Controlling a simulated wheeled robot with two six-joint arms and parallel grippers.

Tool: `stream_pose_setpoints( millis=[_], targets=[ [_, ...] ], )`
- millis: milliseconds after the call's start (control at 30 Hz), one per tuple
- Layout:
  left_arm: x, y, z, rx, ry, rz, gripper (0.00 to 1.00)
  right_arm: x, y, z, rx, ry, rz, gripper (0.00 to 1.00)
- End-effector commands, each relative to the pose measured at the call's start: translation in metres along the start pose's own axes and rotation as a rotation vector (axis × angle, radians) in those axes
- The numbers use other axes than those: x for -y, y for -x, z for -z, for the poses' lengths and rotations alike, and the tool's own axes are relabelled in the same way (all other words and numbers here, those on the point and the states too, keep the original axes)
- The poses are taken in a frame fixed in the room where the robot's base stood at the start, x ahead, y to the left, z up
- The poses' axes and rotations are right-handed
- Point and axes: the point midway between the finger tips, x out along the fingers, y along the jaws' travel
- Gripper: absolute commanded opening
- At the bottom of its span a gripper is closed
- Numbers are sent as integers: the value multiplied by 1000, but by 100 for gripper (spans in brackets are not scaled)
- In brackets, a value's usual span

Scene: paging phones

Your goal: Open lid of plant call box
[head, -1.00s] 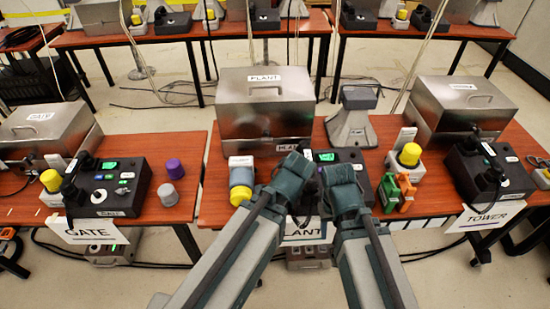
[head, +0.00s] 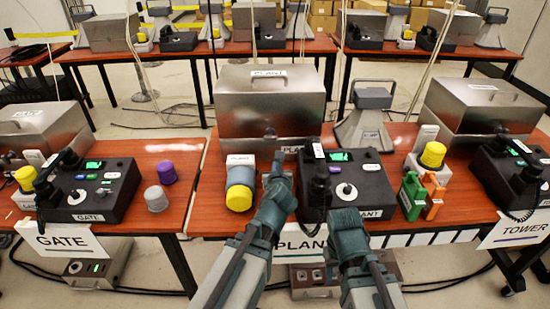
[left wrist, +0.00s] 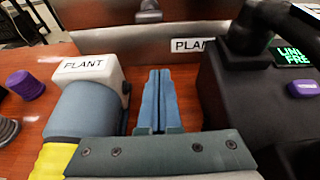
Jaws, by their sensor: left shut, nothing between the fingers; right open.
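The plant call box (head: 235,118) is a brushed metal box at the back of the middle table, its lid (head: 235,85) down and labelled PLANT. A small dark latch shows on its front in the left wrist view (left wrist: 148,14). My left gripper (head: 272,160) is shut and empty, in front of the box. In the left wrist view its closed blue fingers (left wrist: 160,98) point at the box front, apart from it. My right gripper (head: 346,222) is open, at the front edge of the black PLANT console (head: 375,192); its fingertips are hard to make out.
A grey cradle stand (head: 364,125) is right of the box.

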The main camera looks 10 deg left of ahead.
Motion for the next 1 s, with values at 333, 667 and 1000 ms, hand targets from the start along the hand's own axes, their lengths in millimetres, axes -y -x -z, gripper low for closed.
stream_pose_setpoints(
  millis=[333,667,1000],
  targets=[
    [1,-18,0,9,-27,3,0,1,-8,0,0,0,0,50],
    [2,-86,1,8,-26,3,0,3,-31,2,0,0,0,50],
    [1,-90,-31,8,-25,4,0,0,-3,0,0,0,0,50]
  ],
)
